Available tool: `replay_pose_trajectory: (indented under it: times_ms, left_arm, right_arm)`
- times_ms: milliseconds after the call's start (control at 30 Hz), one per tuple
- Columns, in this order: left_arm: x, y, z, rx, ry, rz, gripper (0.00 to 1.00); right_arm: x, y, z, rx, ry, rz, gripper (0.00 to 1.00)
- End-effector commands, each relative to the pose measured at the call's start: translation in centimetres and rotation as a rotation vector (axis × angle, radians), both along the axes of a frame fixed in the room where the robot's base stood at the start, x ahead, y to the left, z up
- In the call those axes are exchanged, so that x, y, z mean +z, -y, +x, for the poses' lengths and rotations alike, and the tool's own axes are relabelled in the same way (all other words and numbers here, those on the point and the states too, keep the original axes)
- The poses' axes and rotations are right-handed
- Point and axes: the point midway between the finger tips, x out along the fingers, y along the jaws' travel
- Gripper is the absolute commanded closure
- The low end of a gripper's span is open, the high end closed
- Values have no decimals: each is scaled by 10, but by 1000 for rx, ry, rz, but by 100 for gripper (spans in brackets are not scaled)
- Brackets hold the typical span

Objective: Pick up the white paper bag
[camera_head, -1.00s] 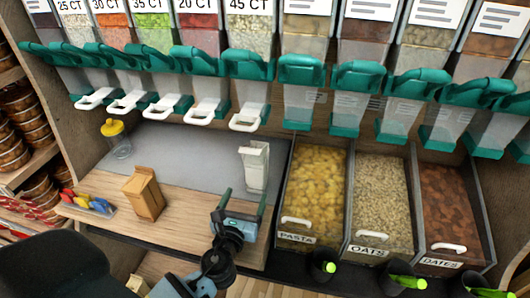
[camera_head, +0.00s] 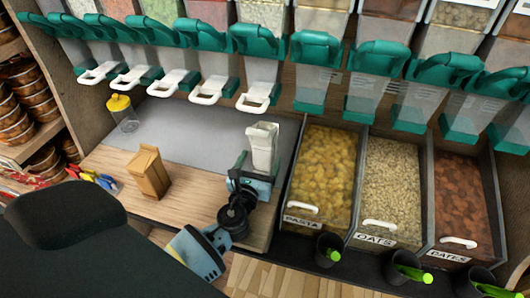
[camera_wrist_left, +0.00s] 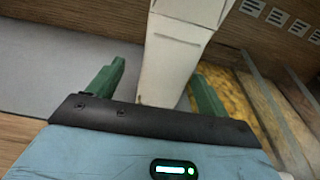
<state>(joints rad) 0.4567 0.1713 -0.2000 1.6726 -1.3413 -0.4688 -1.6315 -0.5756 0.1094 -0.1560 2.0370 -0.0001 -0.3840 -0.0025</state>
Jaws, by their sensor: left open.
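The white paper bag (camera_head: 263,146) stands upright on the grey mat at the right end of the wooden counter, beside the pasta bin. My left gripper (camera_head: 250,170) is open at the near side of the bag. In the left wrist view the bag (camera_wrist_left: 178,45) rises between the two green fingers (camera_wrist_left: 157,92), with a gap showing on its left side; contact on the right is unclear. The bag's lower part is hidden behind the gripper body. My right gripper is not in view.
A brown paper bag (camera_head: 149,172) and a yellow-lidded jar (camera_head: 123,112) stand to the left. Bins of pasta (camera_head: 325,172), oats (camera_head: 390,185) and dates (camera_head: 461,205) lie to the right. White dispenser handles (camera_head: 257,97) hang above the bag.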

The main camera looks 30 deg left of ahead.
Motion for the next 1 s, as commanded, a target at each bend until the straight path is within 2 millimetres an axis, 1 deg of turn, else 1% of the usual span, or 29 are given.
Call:
replay_pose_trajectory:
  times_ms: [200,300,433,600,633,1000]
  left_arm:
    - [4,-3,32,1,2,0,21]
    - [3,-6,42,1,1,-1,21]
    - [3,-7,47,-1,0,-1,21]
    - [3,-7,47,0,1,-1,21]
    - [3,-7,47,0,1,-1,23]
    - [3,-7,46,0,1,-1,71]
  right_arm:
    - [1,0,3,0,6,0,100]
    - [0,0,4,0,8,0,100]
    - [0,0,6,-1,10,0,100]
    - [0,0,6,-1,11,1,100]
    - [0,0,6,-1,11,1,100]
    - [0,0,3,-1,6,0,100]
